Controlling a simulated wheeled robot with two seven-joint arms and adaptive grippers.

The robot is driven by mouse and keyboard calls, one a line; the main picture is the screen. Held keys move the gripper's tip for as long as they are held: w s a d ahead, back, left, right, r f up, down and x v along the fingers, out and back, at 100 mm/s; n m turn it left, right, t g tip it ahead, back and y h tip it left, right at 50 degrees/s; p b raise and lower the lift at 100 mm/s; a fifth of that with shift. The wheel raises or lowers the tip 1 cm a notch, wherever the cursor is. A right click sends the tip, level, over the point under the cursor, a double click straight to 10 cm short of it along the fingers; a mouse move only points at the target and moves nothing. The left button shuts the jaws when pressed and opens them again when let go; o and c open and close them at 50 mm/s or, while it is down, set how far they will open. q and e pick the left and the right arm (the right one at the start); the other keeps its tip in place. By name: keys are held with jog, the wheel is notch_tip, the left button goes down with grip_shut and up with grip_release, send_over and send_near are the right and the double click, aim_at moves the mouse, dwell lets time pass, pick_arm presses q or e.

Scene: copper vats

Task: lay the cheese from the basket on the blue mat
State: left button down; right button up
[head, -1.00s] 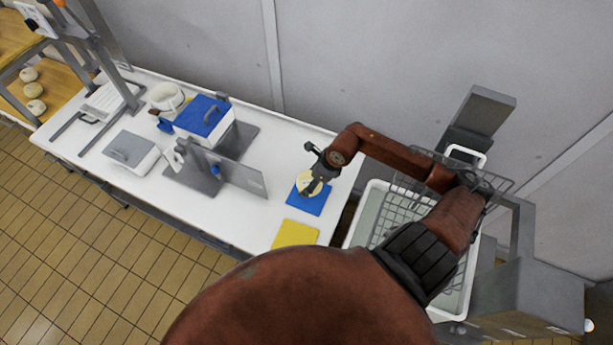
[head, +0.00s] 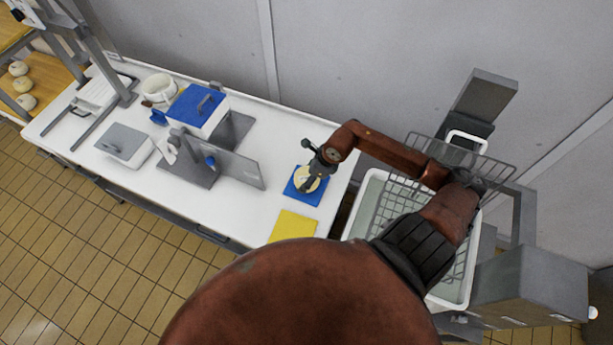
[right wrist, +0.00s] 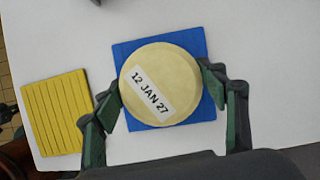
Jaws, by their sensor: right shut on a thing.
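The cheese is a pale yellow round wheel (right wrist: 160,84) with a white label reading "12 JAN 27". In the right wrist view it lies over the middle of the blue mat (right wrist: 205,110), whose corners show around it. My right gripper (head: 312,182) is shut on the cheese, one finger at each side. Whether the cheese's underside touches the mat I cannot tell. The wire basket (head: 478,165) is at the right, above a white tub, partly hidden by my right arm. My left gripper is not in view.
A yellow mat (head: 293,226) lies in front of the blue mat. A grey upright plate (head: 238,168) and a blue-lidded box (head: 200,108) stand to the left on the white table (head: 250,215). The white tub (head: 360,215) is right of the table.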

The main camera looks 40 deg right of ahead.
dwell(0.6)
jog(key=shift+f+b, duration=0.6)
jog(key=shift+f, duration=0.1)
dwell(0.4)
jog(key=o, duration=1.6)
jog(key=shift+r+p, duration=2.1)
jog(key=shift+r, duration=1.45)
jog(key=shift+a+f, duration=0.1)
